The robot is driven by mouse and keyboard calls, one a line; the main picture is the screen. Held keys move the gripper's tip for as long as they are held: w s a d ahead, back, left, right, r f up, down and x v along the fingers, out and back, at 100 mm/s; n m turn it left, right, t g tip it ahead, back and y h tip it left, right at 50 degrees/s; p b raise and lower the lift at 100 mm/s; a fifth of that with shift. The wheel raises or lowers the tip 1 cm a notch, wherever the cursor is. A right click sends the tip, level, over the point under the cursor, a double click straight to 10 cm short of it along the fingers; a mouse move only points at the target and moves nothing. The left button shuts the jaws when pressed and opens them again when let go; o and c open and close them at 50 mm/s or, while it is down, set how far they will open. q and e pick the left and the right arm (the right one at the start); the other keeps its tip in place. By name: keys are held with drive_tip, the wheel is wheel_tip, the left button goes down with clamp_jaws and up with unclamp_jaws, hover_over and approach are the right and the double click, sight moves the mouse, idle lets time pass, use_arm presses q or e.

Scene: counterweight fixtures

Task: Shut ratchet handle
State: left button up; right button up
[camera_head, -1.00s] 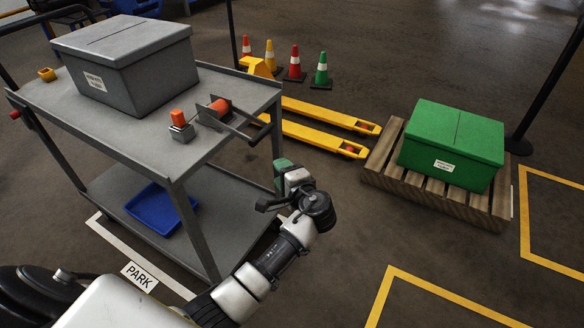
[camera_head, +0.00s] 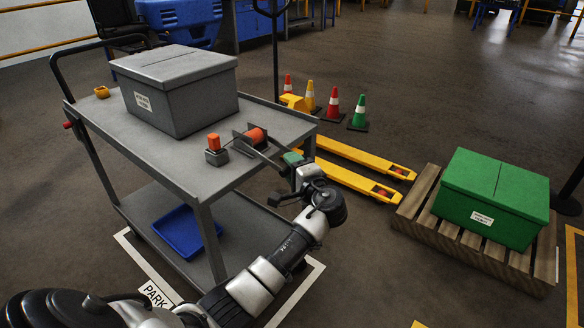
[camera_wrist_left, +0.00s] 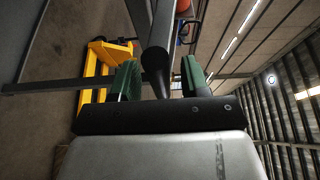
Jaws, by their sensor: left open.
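The ratchet (camera_head: 254,137), with an orange spool in a grey metal frame, is fixed at the near right end of the grey cart's top. Its handle (camera_head: 270,158) sticks out past the cart edge toward my left gripper (camera_head: 291,160). My left gripper has green fingertips and is open at the handle's outer end. In the left wrist view, a dark bar with a black end, apparently the handle (camera_wrist_left: 157,62), lies between the two green fingers (camera_wrist_left: 158,80). Gaps show on both sides of it. My right gripper is not in view.
A grey lidded box (camera_head: 180,95) and a small orange-topped block (camera_head: 215,148) stand on the cart (camera_head: 175,160). A blue tray (camera_head: 182,232) lies on its lower shelf. A yellow pallet jack (camera_head: 350,178) and a green box (camera_head: 492,200) on a pallet are to the right.

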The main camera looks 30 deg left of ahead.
use_arm(q)
drive_tip(key=shift+a, duration=0.15)
drive_tip(key=shift+c, duration=0.4)
clamp_jaws()
